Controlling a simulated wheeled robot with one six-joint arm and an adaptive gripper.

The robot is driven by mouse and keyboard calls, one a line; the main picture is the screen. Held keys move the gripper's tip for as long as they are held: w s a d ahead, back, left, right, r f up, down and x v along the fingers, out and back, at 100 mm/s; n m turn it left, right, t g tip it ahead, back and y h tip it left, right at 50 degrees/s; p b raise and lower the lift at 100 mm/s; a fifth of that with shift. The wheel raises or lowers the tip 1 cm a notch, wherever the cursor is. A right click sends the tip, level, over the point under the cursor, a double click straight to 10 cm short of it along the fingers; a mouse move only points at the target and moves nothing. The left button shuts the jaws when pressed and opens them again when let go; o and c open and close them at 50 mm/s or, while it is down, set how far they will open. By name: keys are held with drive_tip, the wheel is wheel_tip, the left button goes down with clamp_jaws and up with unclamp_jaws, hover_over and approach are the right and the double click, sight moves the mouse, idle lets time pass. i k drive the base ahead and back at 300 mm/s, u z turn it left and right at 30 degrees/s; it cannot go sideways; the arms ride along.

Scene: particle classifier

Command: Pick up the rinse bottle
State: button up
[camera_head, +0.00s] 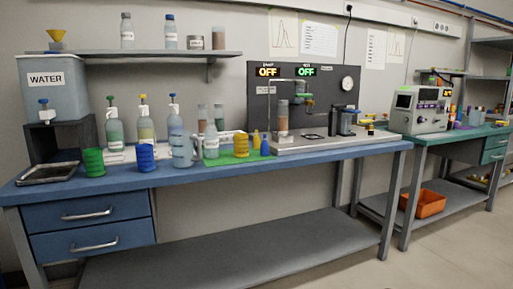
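No label reading "rinse" can be made out, so I cannot tell which bottle is the rinse bottle. Three clear bottles with coloured tops stand at the back of the blue bench: a green-topped one (115,130), a yellow-topped one (146,129) and a blue-topped one (175,124). A smaller labelled bottle (211,146) stands upright on the green mat (226,160). Small yellow (256,141) and blue (265,147) bottles stand at the mat's right end. My gripper is not in view.
Green (94,162), blue (145,158) and yellow (241,145) ribbed cylinders and a clear jug (183,152) crowd the front. A WATER tank (57,98) stands left behind a dark tray (48,173). The apparatus base (330,142) fills the right. Floor in front is clear.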

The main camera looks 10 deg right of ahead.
sight(211, 133)
drive_tip(key=z, duration=0.25)
drive_tip(key=k, duration=0.5)
drive_tip(key=u, duration=0.85)
drive_tip(key=i, duration=0.7)
drive_tip(key=u, duration=0.6)
drive_tip(key=i, duration=0.7)
drive_tip(key=z, duration=0.65)
drive_tip(key=i, duration=0.6)
drive_tip(key=z, duration=0.6)
